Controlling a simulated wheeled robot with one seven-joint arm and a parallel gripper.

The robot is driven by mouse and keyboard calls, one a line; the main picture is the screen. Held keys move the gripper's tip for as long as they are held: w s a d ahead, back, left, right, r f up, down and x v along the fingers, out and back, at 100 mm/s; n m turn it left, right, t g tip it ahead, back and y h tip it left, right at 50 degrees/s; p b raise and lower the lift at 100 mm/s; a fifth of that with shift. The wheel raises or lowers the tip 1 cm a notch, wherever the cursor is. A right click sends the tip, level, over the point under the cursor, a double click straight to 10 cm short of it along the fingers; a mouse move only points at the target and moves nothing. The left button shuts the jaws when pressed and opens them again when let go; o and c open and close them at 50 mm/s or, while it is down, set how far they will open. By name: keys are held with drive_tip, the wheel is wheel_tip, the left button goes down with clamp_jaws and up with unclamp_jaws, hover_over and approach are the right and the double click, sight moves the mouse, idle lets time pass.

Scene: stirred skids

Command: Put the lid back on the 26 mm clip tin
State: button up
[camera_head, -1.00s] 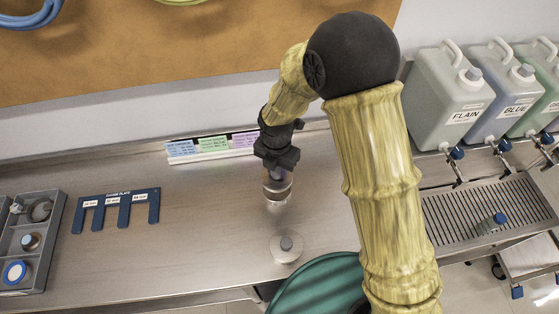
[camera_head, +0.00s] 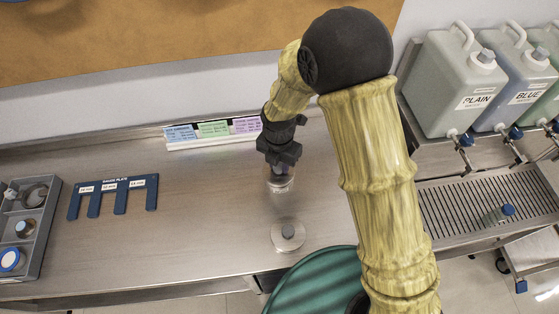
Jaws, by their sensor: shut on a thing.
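My gripper (camera_head: 280,160) points down over the bench and is shut on a small lid, mostly hidden beneath the jaws. A small metal tin (camera_head: 281,186) stands directly under it on the steel bench. The lid is at or just above the tin's rim; I cannot tell whether it is seated. A second round metal piece with a grey knob (camera_head: 288,234) sits on the bench nearer the front edge, apart from my gripper. I cannot read a size on either.
A blue gauge plate (camera_head: 116,184) with slots lies at left, beside a grey compartment tray (camera_head: 48,225). Coloured cards (camera_head: 213,129) stand at the back. A teal round thing (camera_head: 318,284) is in front. Jugs (camera_head: 459,85) and a drain grate (camera_head: 470,206) are at right.

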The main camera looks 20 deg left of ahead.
drive_tip(key=shift+f+b, duration=0.35)
drive_tip(key=shift+f, duration=0.45)
drive_tip(key=shift+f+p, duration=0.15)
drive_tip(key=shift+p, duration=0.15)
idle(2.1)
drive_tip(key=o, duration=1.6)
drive_tip(key=shift+o, duration=0.2)
drive_tip(key=shift+r+p, duration=2.95)
drive_tip(key=shift+r, duration=0.6)
clamp_jaws()
